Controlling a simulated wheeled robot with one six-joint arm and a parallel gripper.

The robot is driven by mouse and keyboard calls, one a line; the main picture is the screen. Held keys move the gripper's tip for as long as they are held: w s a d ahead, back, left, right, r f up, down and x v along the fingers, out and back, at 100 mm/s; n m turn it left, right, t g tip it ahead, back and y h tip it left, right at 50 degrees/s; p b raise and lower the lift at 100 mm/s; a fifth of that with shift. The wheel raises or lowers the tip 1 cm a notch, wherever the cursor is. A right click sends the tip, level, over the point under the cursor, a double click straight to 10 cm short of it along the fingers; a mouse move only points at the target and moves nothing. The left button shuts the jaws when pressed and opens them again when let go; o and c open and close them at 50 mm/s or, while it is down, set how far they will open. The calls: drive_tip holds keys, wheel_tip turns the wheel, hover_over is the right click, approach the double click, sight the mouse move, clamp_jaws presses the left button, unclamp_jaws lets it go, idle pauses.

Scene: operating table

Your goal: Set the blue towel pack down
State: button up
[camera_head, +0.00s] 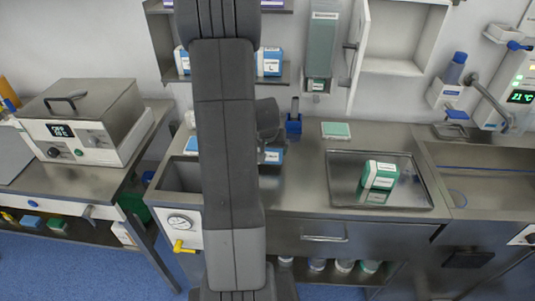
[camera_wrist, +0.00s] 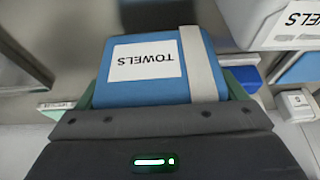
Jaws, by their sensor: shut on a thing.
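The blue towel pack (camera_wrist: 150,92) fills the middle of the wrist view. It has a white label reading TOWELS, upside down in this view, and a pale band near its right side. My gripper (camera_wrist: 163,84) is shut on it, with the fingers along its left and right sides. In the head view my arm hides most of the gripper. A small blue and white piece (camera_head: 272,156) shows just right of my arm there; I cannot tell if it is the held pack. What lies directly under the pack is hidden.
A steel tray (camera_head: 340,190) on the counter holds a green and white box (camera_head: 380,174). A flat green-topped box (camera_head: 336,130) lies behind it. Another TOWELS-labelled pack (camera_wrist: 270,22) is at the wrist view's upper right. A steel device (camera_head: 85,115) stands left.

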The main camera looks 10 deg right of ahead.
drive_tip(key=shift+f, duration=1.2)
drive_tip(key=shift+w+f, duration=0.1)
drive_tip(key=shift+f, duration=0.1)
drive_tip(key=o, duration=0.8)
drive_tip(key=shift+c, duration=0.2)
drive_tip(key=shift+r, duration=0.1)
